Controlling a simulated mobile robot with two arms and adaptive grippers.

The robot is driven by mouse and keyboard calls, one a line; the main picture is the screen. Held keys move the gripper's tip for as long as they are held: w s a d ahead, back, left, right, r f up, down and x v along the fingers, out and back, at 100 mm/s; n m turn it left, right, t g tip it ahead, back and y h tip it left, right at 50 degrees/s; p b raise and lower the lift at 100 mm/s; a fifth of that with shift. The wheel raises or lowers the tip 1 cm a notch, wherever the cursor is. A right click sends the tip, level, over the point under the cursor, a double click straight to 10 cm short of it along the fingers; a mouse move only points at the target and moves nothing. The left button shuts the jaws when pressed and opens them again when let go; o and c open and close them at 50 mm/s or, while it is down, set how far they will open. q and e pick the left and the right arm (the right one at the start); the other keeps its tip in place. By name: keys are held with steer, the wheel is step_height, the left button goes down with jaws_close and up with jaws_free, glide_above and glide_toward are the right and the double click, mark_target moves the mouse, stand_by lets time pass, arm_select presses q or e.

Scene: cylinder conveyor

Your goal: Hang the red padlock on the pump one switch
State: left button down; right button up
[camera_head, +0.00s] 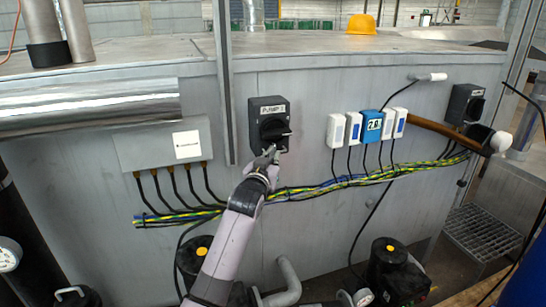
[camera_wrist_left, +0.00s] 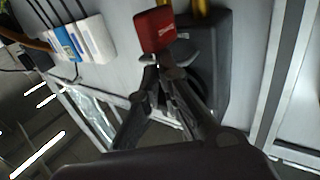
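A black switch box (camera_head: 269,126) with a rotary handle is on the grey panel in the head view. Its label starts with PUMP; the number is hard to read. My left gripper (camera_head: 268,156) is just below the handle, close to it. In the left wrist view, the red padlock (camera_wrist_left: 155,31) is at the fingertips, in front of the switch box (camera_wrist_left: 222,60). My left gripper (camera_wrist_left: 163,72) has its fingertips drawn together at the padlock's silver shackle. I cannot tell whether the shackle passes through the handle. The padlock cannot be made out in the head view. My right gripper is not in view.
A grey junction box (camera_head: 165,146) is left of the switch. White and blue modules (camera_head: 372,126) are to its right, with a brown bar (camera_head: 437,129) and a second black switch (camera_head: 465,104) beyond. Yellow-green cables (camera_head: 320,191) run below. A yellow hard hat (camera_head: 361,24) is on top.

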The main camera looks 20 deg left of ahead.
arm_select(q)
steer(key=shift+f+b, duration=0.6)
steer(key=shift+f, duration=0.45)
steer(key=c, duration=1.7)
jaws_free()
steer(key=shift+a+f, duration=0.1)
